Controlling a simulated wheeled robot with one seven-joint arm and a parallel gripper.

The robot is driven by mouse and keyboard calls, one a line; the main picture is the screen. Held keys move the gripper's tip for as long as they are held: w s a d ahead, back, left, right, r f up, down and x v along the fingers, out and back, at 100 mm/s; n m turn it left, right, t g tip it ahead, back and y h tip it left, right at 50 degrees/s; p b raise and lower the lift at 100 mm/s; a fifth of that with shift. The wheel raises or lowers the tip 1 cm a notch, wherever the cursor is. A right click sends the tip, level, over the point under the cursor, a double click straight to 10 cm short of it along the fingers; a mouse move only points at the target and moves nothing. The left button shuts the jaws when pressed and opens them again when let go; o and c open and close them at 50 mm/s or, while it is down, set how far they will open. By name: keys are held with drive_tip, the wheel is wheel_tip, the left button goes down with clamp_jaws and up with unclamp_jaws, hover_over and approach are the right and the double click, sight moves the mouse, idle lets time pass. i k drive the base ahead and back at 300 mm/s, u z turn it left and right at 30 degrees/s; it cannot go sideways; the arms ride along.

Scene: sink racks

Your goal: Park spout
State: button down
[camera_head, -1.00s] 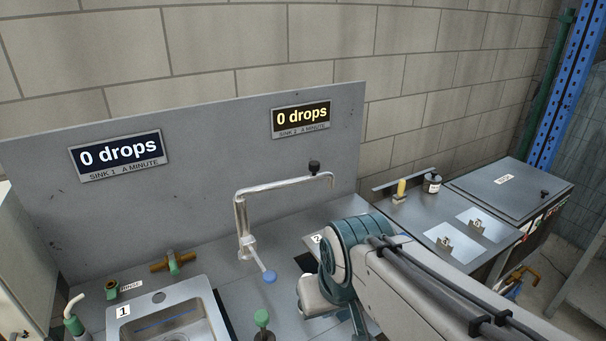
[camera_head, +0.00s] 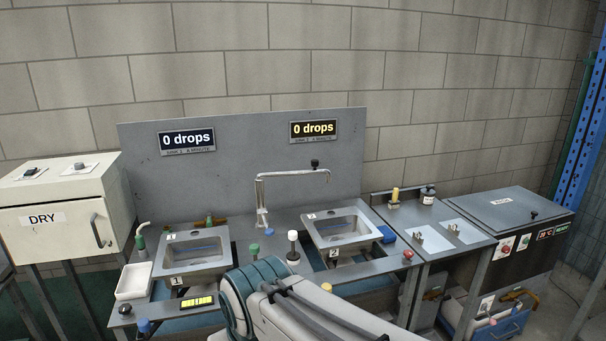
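The silver spout (camera_head: 291,173) rises from a post between the two sinks. Its long horizontal arm points right, with its tip and a black knob (camera_head: 314,163) over the back of the right sink. Sink 1 (camera_head: 169,259) is on the left and sink 2 (camera_head: 318,232) is on the right. A blue-tipped lever (camera_head: 268,231) sits at the spout's base. My arm comes in from the bottom of the view, and its teal joint hides part of the counter front. My gripper is out of view.
Two displays, left (camera_head: 187,139) and right (camera_head: 313,129), read "0 drops". A white DRY box (camera_head: 62,216) stands at the left. A white tray (camera_head: 133,282), a green knob (camera_head: 254,249) and a white-topped knob (camera_head: 292,242) stand near the sinks. A side counter (camera_head: 432,236) adjoins a lidded unit (camera_head: 508,208).

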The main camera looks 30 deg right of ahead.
sight(314, 163)
drive_tip(key=z, duration=0.9)
drive_tip(key=i, duration=0.9)
drive_tip(key=z, duration=0.3)
